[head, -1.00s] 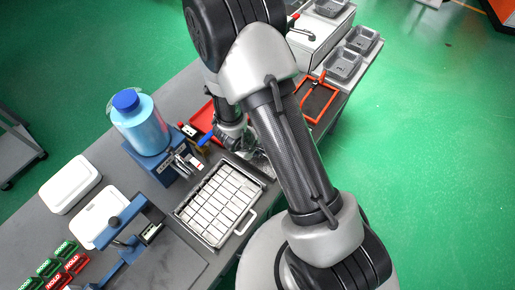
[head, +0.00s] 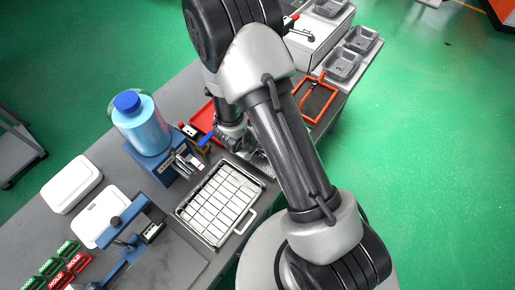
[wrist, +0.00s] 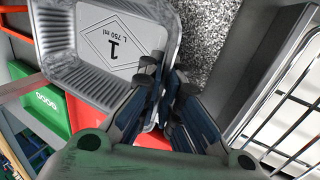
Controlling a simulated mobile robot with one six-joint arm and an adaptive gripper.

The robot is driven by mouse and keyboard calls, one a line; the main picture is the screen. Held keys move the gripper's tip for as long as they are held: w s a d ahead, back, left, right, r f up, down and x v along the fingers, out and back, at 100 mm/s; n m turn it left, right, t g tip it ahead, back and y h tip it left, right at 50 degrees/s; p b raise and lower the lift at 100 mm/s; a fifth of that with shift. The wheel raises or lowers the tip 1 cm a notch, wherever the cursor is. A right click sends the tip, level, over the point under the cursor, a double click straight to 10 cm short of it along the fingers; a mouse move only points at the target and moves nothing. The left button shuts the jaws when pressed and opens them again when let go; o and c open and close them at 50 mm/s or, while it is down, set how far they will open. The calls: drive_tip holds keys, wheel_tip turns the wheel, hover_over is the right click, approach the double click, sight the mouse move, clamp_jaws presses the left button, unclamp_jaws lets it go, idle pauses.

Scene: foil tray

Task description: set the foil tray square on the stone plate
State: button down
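The foil tray (wrist: 75,77), silvery with ribbed walls and a "1 / L 750 ml" mark on its floor, fills the upper left of the wrist view. My gripper (wrist: 167,72) is at its right wall, one finger on the inner side and one on the outer, closed on the rim. The speckled grey stone plate (wrist: 208,28) shows just right of the tray; the tray covers part of it in this view. I cannot tell whether the tray touches it. In the head view my arm hides the plate and most of the tray; only some foil (head: 262,164) shows.
A metal pan with a wire rack (head: 251,217) stands close by, also at the right of the wrist view (wrist: 262,140). A blue stand with a bottle (head: 143,128) is left of my wrist. An orange-red frame (head: 318,101) lies beyond my arm.

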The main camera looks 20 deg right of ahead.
drive_tip(key=shift+f, duration=0.2)
idle(0.3)
drive_tip(key=c, duration=1.7)
unclamp_jaws()
drive_tip(key=v, duration=1.2)
